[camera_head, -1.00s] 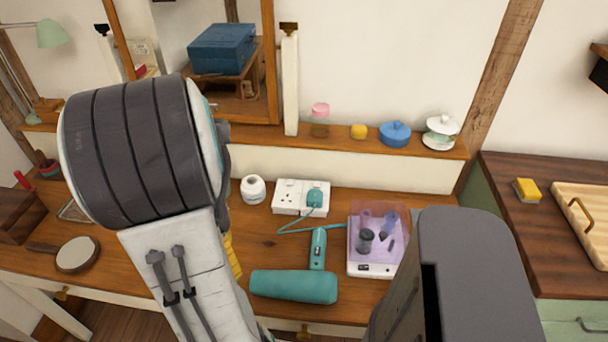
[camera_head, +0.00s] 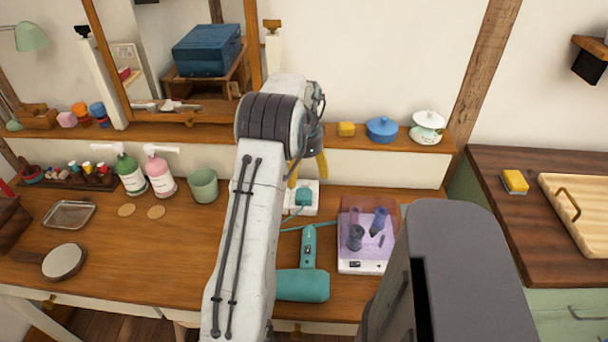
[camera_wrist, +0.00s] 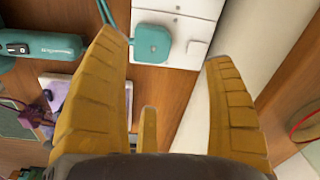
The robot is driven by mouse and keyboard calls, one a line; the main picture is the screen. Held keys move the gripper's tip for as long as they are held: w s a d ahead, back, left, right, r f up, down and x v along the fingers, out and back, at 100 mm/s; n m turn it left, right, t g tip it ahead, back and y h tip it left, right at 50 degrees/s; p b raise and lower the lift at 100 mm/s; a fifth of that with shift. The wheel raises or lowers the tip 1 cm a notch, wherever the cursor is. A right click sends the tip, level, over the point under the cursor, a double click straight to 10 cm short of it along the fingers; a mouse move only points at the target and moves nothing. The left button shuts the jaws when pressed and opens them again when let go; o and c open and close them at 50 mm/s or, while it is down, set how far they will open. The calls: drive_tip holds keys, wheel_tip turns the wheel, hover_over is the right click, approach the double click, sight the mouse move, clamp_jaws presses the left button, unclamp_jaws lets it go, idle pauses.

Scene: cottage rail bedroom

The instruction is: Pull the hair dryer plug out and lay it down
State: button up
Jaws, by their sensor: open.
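The teal plug (camera_head: 303,197) sits in the white socket block (camera_head: 311,209) on the desk. In the wrist view the square plug (camera_wrist: 152,43) is on the white block (camera_wrist: 188,20). My gripper (camera_head: 306,172) is open and empty above the block. Its yellow fingers (camera_wrist: 164,50) point toward the plug, with the plug between the fingertips in the picture, nearer the left one; I see no contact. The teal hair dryer (camera_head: 302,285) lies on the desk, partly behind my arm, joined to the plug by a teal cord (camera_head: 292,228). Its handle (camera_wrist: 40,45) shows at the wrist view's left.
A clear purple-tinted box (camera_head: 352,266) with dark items stands right of the dryer. The shelf behind holds a yellow block (camera_head: 346,129), a blue pot (camera_head: 382,129) and a white pot (camera_head: 427,127). Bottles and a green cup (camera_head: 203,185) stand left of my arm.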

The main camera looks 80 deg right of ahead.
sight(304, 193)
drive_tip(key=m, duration=0.2)
drive_tip(key=a+m, duration=0.1)
drive_tip(key=m, duration=0.1)
drive_tip(key=shift+w+f+m, duration=0.1)
drive_tip(key=shift+m, duration=0.3)
drive_tip(key=shift+f, duration=3.65)
drive_tip(key=c, duration=1)
drive_tip(key=o, duration=1)
drive_tip(key=shift+d+r, duration=0.1)
drive_tip(key=shift+r, duration=3.6)
